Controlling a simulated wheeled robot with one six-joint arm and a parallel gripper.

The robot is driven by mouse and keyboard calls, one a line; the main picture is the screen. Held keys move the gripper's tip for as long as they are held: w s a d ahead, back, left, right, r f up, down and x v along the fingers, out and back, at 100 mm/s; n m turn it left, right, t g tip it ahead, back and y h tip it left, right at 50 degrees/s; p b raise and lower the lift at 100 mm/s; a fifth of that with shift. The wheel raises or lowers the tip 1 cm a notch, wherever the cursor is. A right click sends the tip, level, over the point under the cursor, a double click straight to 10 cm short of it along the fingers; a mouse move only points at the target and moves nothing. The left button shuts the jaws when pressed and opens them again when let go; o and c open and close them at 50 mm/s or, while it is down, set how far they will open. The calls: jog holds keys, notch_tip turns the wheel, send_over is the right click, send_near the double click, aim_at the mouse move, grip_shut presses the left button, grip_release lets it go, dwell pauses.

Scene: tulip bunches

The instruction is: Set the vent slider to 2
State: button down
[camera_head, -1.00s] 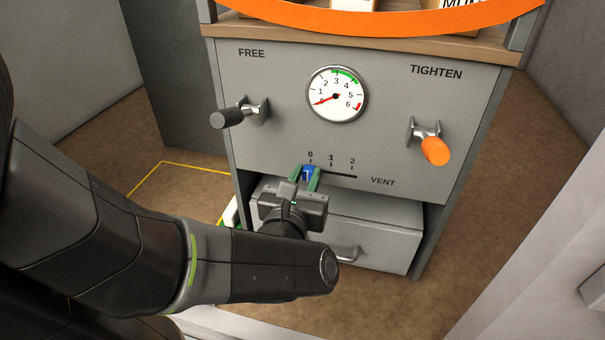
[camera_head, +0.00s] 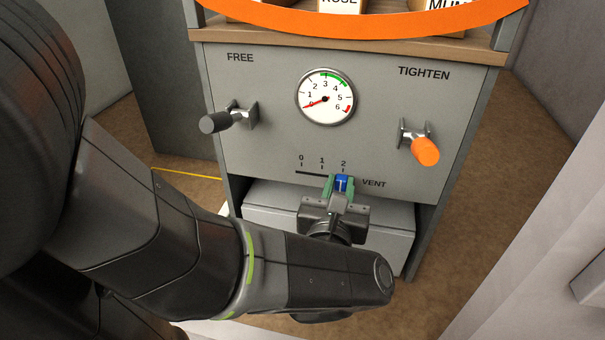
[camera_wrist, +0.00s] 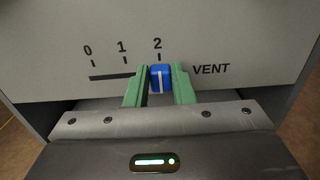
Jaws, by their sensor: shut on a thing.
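The blue vent slider (camera_head: 341,183) sits at the right end of its dark slot (camera_head: 310,173), under the 2 mark on the grey panel (camera_head: 270,140). In the wrist view the slider (camera_wrist: 160,78) has a pale line on its front, just below and almost in line with the 2 tick. My gripper (camera_head: 340,187) is shut on the slider, with a green finger on each side of it. The wrist view shows both fingers of my gripper (camera_wrist: 160,85) against its sides. The 0 and 1 marks are clear to the left.
A dark-handled FREE crank (camera_head: 228,119) is at the panel's left and an orange-handled TIGHTEN crank (camera_head: 420,145) at its right. A round gauge (camera_head: 325,98) reads near 0. A drawer (camera_head: 275,205) lies below, partly hidden by my arm. An orange band (camera_head: 370,28) crosses the top.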

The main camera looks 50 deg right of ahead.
jog(key=c, duration=1.2)
grip_release()
jog(key=shift+c, duration=0.2)
jog(key=shift+a, duration=0.1)
jog(key=v, duration=1.3)
jog(key=shift+s+a+p, duration=0.25)
jog(key=shift+p, duration=0.2)
jog(key=shift+b+x, duration=0.45)
jog(key=shift+x, duration=6.3)
jog(key=shift+w, duration=0.1)
